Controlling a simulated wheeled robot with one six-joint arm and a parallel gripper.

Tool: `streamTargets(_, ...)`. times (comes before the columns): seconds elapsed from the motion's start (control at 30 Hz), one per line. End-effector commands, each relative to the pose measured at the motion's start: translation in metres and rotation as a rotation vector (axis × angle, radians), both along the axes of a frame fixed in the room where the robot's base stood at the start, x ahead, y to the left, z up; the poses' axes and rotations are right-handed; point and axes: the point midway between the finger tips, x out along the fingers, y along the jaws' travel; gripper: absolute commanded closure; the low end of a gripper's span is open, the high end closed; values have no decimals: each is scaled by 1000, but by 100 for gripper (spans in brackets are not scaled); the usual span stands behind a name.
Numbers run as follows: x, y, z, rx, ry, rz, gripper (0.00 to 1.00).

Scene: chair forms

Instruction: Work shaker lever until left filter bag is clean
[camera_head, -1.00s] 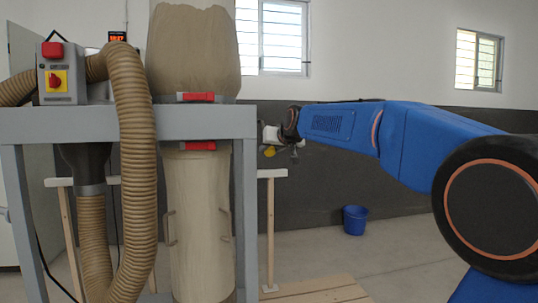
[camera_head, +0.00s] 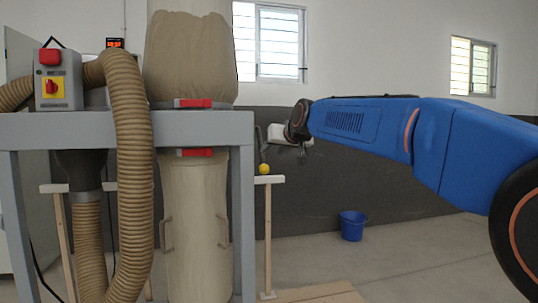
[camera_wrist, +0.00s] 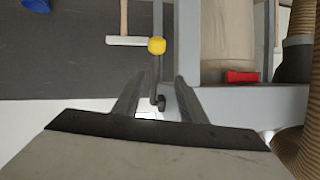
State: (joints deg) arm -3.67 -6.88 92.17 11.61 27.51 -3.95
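The dust collector's upper filter bag (camera_head: 190,55) is beige, with a darker, dusty-looking brown area over most of its visible part; its top is cut off. The shaker lever shows as a yellow ball knob (camera_head: 264,170), right of the grey frame. In the wrist view the knob (camera_wrist: 157,46) tops a thin rod (camera_wrist: 157,75) running to a dark pivot. My gripper (camera_head: 300,152) is above and right of the knob in the head view. In the wrist view my gripper (camera_wrist: 155,90) has its fingers apart and empty, with the rod showing in the gap beyond them. Only one upper bag shows.
A ribbed hose (camera_head: 135,180) and a switch box (camera_head: 58,80) are at the left of the grey frame (camera_head: 200,128). A lower collection bag (camera_head: 196,225) hangs beneath. A wooden stand (camera_head: 268,235) is behind. A blue bucket (camera_head: 352,226) sits on open floor.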

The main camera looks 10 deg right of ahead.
Motion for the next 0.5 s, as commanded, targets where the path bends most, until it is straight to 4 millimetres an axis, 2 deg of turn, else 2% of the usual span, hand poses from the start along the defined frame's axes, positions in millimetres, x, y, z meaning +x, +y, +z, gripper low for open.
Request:
streamTargets(0.3,-58,-10,25,0,-3,0,62)
streamTargets(0.5,-84,-14,35,0,-1,0,62)
